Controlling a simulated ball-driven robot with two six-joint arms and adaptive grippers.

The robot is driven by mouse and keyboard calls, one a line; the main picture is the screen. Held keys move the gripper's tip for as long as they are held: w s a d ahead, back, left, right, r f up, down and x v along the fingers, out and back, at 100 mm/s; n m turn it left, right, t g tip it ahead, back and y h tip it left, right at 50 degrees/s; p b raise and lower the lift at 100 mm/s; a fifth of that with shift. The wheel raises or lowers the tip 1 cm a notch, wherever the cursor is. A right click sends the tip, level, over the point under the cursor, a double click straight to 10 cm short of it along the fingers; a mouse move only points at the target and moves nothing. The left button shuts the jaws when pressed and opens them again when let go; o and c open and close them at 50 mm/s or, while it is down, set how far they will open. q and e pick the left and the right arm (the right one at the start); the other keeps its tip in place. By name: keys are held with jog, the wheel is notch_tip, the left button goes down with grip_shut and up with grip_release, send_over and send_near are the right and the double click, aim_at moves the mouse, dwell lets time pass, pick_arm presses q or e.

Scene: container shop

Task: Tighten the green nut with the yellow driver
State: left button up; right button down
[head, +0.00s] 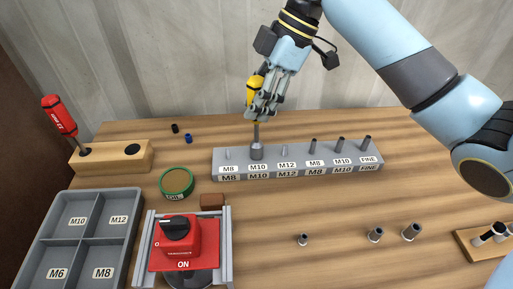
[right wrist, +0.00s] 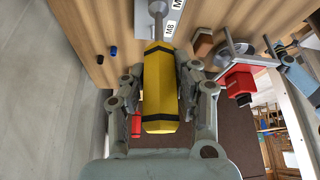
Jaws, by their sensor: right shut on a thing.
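My right gripper (head: 263,104) is shut on the yellow driver (head: 254,88), gripping its handle. In the right wrist view, the yellow handle with black bands (right wrist: 160,90) lies between the two fingers. The driver stands nearly upright, its shaft going down to a grey socket (head: 257,152) at the second position from the left on the grey labelled rack (head: 298,171), by an M10 label. I see no green nut; whatever is under the socket is hidden. My left gripper is not in the head view.
A red screwdriver (head: 60,116) stands in a wooden block (head: 110,157). A green-rimmed tin (head: 176,181), a red switch box (head: 176,243) and a grey sorting tray (head: 82,238) are at the left. Several loose sockets (head: 375,235) stand in front. The middle table is mostly clear.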

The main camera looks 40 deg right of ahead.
aim_at(248, 80)
jog(key=shift+r, duration=0.1)
jog(key=c, duration=0.9)
grip_release()
notch_tip(248, 80, up, 8)
jog(key=p, duration=0.8)
jog(key=shift+r, duration=0.1)
